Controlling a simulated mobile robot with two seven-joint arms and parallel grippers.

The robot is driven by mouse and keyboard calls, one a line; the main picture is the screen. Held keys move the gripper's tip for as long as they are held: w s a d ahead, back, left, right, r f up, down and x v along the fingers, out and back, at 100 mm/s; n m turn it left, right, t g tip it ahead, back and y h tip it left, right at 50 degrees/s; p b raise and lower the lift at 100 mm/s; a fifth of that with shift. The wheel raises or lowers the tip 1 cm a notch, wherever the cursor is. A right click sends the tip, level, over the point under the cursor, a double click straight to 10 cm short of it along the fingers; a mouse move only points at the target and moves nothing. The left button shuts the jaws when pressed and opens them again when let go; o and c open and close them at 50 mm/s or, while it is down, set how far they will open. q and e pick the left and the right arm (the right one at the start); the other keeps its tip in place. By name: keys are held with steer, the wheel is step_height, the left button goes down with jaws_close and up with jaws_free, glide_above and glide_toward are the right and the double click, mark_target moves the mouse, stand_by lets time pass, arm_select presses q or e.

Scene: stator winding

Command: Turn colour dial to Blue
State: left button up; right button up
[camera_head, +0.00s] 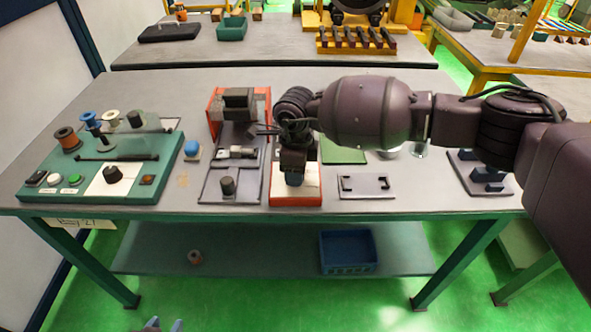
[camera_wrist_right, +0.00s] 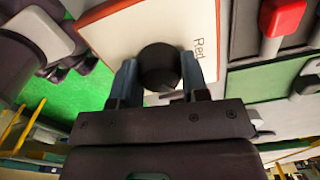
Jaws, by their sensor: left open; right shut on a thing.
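The colour dial (camera_wrist_right: 159,66) is a black round knob on a white plate (camera_wrist_right: 118,32) with an orange edge. The word "Red" is printed on the plate beside the knob. My right gripper (camera_wrist_right: 158,80) is shut on the dial, one finger on each side. In the head view, my right gripper (camera_head: 294,178) points down at the white plate (camera_head: 310,188) on its orange-red base, and hides the dial there. I cannot make out the dial's pointer. My left gripper (camera_head: 163,325) shows only its bluish, spread fingertips at the bottom edge, empty and away from the table.
A green board (camera_head: 60,195) with spools, buttons and another black knob (camera_head: 112,174) stands at the left. A grey fixture (camera_head: 215,185) is close left of the dial's base. A grey plate (camera_head: 367,192) lies to its right. A blue bin (camera_head: 347,252) sits on the lower shelf.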

steer(key=shift+r, duration=0.1)
steer(key=o, duration=0.9)
step_height(320, 180, up, 11)
steer(key=shift+f+p, duration=0.1)
steer(key=shift+p, duration=0.3)
